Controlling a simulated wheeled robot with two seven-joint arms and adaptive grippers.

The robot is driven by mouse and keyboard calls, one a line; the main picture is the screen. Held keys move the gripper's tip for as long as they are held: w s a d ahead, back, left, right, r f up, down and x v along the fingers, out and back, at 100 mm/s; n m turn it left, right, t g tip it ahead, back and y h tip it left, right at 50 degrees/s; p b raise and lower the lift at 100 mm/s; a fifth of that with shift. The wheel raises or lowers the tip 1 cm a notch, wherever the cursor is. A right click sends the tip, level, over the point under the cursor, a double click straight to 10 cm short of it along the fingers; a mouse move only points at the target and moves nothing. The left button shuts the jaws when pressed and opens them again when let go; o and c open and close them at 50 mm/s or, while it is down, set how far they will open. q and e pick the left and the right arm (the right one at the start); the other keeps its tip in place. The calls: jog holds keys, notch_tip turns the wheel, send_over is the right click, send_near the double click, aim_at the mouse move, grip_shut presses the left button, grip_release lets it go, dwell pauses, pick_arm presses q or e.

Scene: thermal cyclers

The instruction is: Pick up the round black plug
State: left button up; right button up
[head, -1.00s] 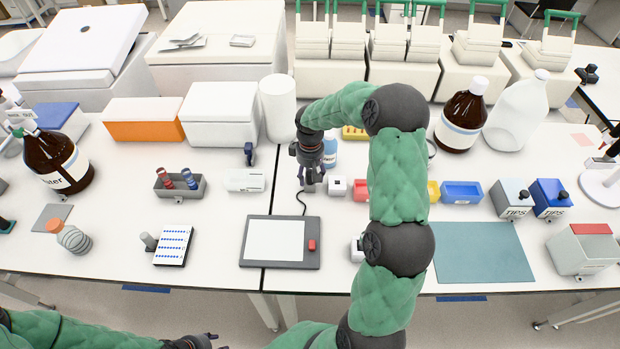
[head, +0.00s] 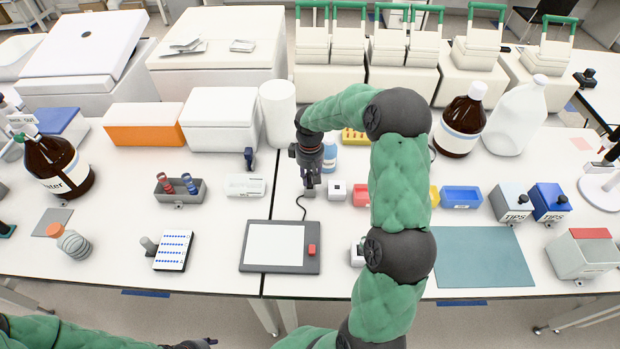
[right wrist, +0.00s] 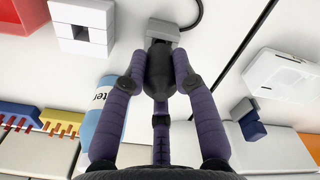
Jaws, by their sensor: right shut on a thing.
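The round black plug (right wrist: 159,68) shows in the right wrist view as a dark, rounded body between my fingers. Its far end is at a small grey block (right wrist: 164,31) with a black cable. I cannot tell whether plug and block are joined. My right gripper (right wrist: 157,82) is shut on the plug, with purple-grey fingers around it. In the head view my right gripper (head: 310,184) points down at the table behind the grey pad, and its fingers mostly hide the plug. My left gripper (head: 205,342) is at the bottom edge, partly cut off, its jaws unclear.
The grey pad (head: 243,262) with a white top lies in front, a cable running behind it. A small white block (head: 337,188) stands just right of the gripper, a white device (head: 245,185) to the left.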

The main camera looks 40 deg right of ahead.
pick_arm(q)
jog(key=shift+r+p, duration=0.9)
jog(key=shift+r, duration=0.1)
pick_arm(e)
jog(key=s+a+r, duration=0.1)
jog(key=a+r, duration=1)
jog(key=a, duration=0.3)
jog(key=shift+r, duration=0.25)
jog(key=shift+s+d, duration=0.1)
